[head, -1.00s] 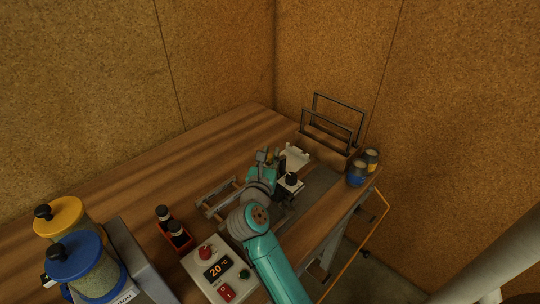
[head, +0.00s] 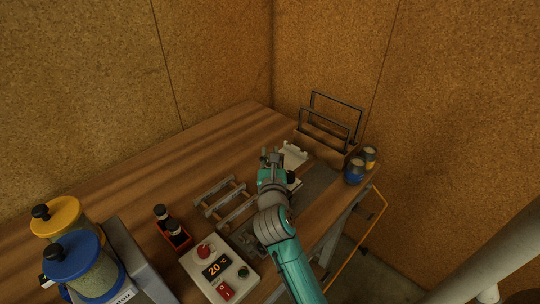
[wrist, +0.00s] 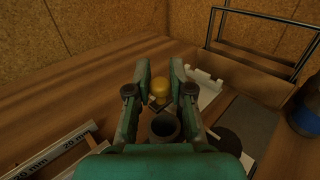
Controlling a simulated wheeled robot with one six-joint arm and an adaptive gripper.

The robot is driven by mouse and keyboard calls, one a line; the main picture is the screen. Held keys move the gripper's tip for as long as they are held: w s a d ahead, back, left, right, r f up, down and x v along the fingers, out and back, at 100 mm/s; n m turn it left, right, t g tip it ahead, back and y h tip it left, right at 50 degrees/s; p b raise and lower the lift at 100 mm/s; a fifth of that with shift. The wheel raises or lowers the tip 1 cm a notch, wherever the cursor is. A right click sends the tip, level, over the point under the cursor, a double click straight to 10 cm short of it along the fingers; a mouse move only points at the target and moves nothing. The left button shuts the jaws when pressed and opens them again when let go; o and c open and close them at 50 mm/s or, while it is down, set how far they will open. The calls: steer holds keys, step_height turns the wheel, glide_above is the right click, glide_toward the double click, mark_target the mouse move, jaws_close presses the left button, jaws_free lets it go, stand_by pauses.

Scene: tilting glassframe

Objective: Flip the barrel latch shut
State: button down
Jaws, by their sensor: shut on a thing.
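My gripper (wrist: 161,78) points away from the wrist camera over the right part of the bench. In the head view my gripper (head: 271,158) and wrist cover the knob and most of the latch area. The latch's bolt position is hidden.
A white notched part (head: 293,153) lies just beyond the gripper. A rail rack (head: 222,198) and a control box (head: 217,270) are to the left.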

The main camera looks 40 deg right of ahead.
steer(key=c, duration=1.1)
jaws_free()
steer(key=shift+s+a, duration=0.1)
steer(key=shift+s, duration=0.05)
steer(key=v, duration=1.1)
steer(key=shift+s+a, duration=0.25)
steer(key=shift+a, duration=0.05)
steer(key=shift+s+f, duration=0.1)
